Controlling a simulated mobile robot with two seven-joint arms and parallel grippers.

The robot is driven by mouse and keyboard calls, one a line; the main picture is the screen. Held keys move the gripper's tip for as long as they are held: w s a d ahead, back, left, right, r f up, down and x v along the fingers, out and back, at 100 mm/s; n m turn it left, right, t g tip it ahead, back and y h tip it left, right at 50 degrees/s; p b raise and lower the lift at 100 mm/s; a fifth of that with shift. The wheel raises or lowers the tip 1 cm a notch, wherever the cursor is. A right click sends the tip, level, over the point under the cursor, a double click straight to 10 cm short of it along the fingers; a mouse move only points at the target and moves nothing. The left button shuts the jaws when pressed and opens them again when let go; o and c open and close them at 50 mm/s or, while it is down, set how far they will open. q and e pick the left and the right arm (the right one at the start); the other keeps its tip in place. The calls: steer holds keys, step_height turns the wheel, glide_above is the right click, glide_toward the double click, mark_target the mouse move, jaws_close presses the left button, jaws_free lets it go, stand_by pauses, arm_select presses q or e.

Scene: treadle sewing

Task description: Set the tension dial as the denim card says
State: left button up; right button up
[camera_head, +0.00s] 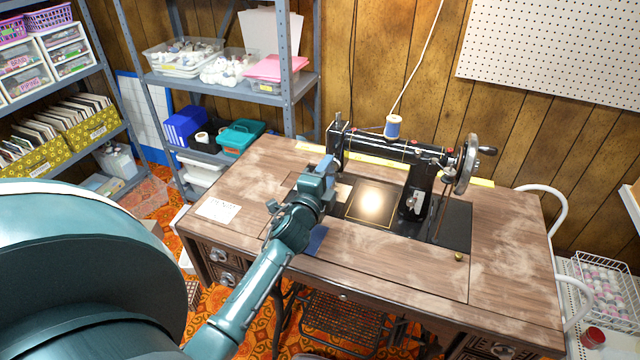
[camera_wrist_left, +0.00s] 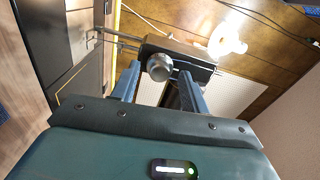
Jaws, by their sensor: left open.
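The black sewing machine (camera_head: 385,142) stands on the wooden table. My left gripper (camera_head: 328,163) is at the machine's left end, close to its head. In the left wrist view the round silver tension dial (camera_wrist_left: 159,67) sits on the end of the machine head (camera_wrist_left: 180,55). The open left gripper (camera_wrist_left: 160,72) has one finger on each side of the dial in that view; I cannot tell whether they touch it. The dial's marks are not readable, and the arm hides it in the head view. A white card (camera_head: 218,210) lies at the table's left; its print is too small to read.
The wooden table (camera_head: 510,240) is mostly clear on the right. A blue thread spool (camera_head: 393,127) and the handwheel (camera_head: 467,164) rise from the machine. A blue piece (camera_head: 316,240) lies at the table's front edge. A metal shelf (camera_head: 288,60) with bins stands behind left.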

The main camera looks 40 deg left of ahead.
arm_select(q)
steer(key=v, duration=1.3)
